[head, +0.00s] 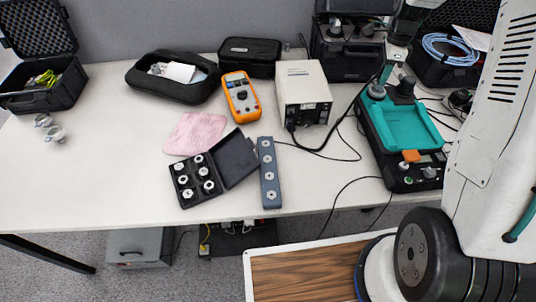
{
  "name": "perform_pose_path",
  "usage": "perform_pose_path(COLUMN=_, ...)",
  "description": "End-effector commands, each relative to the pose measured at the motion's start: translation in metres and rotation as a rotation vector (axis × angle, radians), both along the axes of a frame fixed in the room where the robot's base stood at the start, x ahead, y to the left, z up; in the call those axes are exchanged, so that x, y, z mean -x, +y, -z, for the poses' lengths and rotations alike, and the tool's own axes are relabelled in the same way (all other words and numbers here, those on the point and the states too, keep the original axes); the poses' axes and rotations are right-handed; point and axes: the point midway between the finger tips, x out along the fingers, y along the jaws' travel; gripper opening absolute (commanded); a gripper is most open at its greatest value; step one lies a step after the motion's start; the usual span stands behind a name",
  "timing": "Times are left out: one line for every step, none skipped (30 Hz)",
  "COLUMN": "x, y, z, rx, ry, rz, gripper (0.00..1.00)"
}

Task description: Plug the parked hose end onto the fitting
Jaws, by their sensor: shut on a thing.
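My gripper (398,46) is at the upper right, above the back of a teal-topped black device (408,132). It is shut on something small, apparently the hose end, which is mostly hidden. A black hose (343,118) runs from the white instrument box (303,88) up towards the gripper. Dark round parts (377,91) stand at the back of the device, below the gripper. I cannot tell which part is the fitting, or whether the held end touches anything.
An orange multimeter (241,96), an open black case of small fittings (197,181) and a blue-grey strip (269,172) lie on the white table (90,165). Black cases line the back. Thin cables cross the table near the device. The front left is mostly clear.

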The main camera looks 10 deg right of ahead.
Motion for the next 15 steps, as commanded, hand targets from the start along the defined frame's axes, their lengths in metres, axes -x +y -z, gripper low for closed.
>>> perform_pose_path(x=0.0004, y=0.0003, z=0.0007, rx=0.0, ry=0.002, rz=0.054, gripper=0.0)
perform_pose_path(x=0.0004, y=0.0003, z=0.0007, rx=0.0, ry=0.002, rz=0.086, gripper=0.0)
perform_pose_path(x=0.0004, y=0.0003, z=0.0007, rx=0.0, ry=0.002, rz=0.121, gripper=0.0)
perform_pose_path(x=0.0004, y=0.0003, z=0.0007, rx=0.0, ry=0.002, rz=0.141, gripper=0.0)
perform_pose_path(x=0.0004, y=0.0003, z=0.0007, rx=0.0, ry=0.002, rz=0.157, gripper=0.0)
perform_pose_path(x=0.0004, y=0.0003, z=0.0007, rx=0.0, ry=0.002, rz=0.167, gripper=0.0)
perform_pose_path(x=0.0004, y=0.0003, z=0.0007, rx=0.0, ry=0.002, rz=0.171, gripper=0.0)
perform_pose_path(x=0.0004, y=0.0003, z=0.0007, rx=0.0, ry=0.002, rz=0.171, gripper=0.0)
perform_pose_path(x=0.0004, y=0.0003, z=0.0007, rx=0.0, ry=0.002, rz=0.171, gripper=0.0)
perform_pose_path(x=0.0004, y=0.0003, z=0.0007, rx=0.0, ry=0.002, rz=0.17, gripper=0.0)
perform_pose_path(x=0.0004, y=0.0003, z=0.0007, rx=0.0, ry=0.002, rz=0.17, gripper=0.0)
perform_pose_path(x=0.0004, y=0.0003, z=0.0007, rx=0.0, ry=0.002, rz=0.169, gripper=0.27)
perform_pose_path(x=0.0004, y=0.0003, z=0.0007, rx=0.0, ry=0.001, rz=0.169, gripper=0.35)
perform_pose_path(x=0.0004, y=0.0003, z=0.0006, rx=0.0, ry=0.001, rz=0.169, gripper=0.44)
perform_pose_path(x=0.0003, y=0.0002, z=0.0006, rx=0.0, ry=0.001, rz=0.169, gripper=0.47)
